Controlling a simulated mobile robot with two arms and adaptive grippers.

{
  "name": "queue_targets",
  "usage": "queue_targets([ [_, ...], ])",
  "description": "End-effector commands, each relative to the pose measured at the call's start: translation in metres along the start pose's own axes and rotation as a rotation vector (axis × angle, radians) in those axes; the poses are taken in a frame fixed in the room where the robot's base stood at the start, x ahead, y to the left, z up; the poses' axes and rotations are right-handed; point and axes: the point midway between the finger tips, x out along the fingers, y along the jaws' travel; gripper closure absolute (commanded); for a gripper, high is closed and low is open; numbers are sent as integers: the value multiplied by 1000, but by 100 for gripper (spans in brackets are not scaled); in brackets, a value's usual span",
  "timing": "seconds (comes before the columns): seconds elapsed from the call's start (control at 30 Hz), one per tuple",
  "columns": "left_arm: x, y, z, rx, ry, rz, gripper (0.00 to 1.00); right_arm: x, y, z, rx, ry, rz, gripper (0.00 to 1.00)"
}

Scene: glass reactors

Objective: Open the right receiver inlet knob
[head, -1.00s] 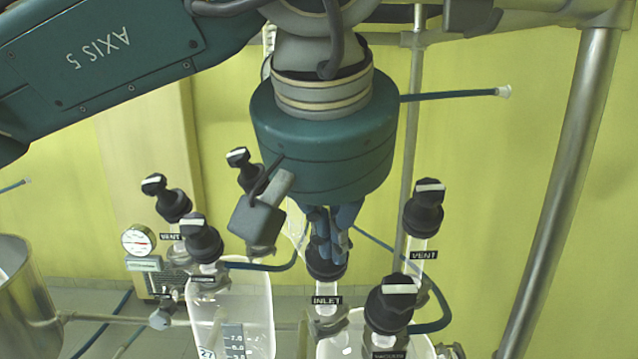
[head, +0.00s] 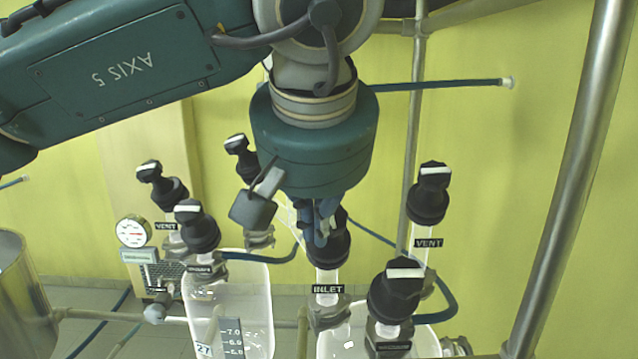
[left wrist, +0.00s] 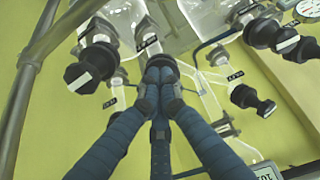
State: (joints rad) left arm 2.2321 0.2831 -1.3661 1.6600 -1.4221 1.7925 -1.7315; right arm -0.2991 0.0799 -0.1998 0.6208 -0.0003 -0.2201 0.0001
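The right receiver inlet knob (head: 330,250) is black and stands above the INLET label (head: 328,289) in the head view. My left gripper (head: 318,228) comes down on it from above, its blue fingers closed together at the knob's top. Part of the knob shows to the right of the fingers. In the left wrist view the fingertips (left wrist: 160,78) meet at the dark inlet knob (left wrist: 163,61). The fingers hide its handle, so its turn angle does not show. My right gripper is in neither view.
The right VENT knob (head: 428,195) and a front black knob (head: 396,290) stand close on the right. The left receiver (head: 240,300) has black knobs (head: 197,228) beside my gripper. A steel post (head: 565,190) rises on the right.

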Motion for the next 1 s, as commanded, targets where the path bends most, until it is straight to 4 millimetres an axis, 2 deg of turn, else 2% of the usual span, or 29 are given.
queue_targets([
  [0.07, 6, -1, 4, 4, -13, -7, 100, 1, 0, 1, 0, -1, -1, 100],
  [1.0, 9, 2, 2, 9, -20, -10, 100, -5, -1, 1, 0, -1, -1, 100],
])
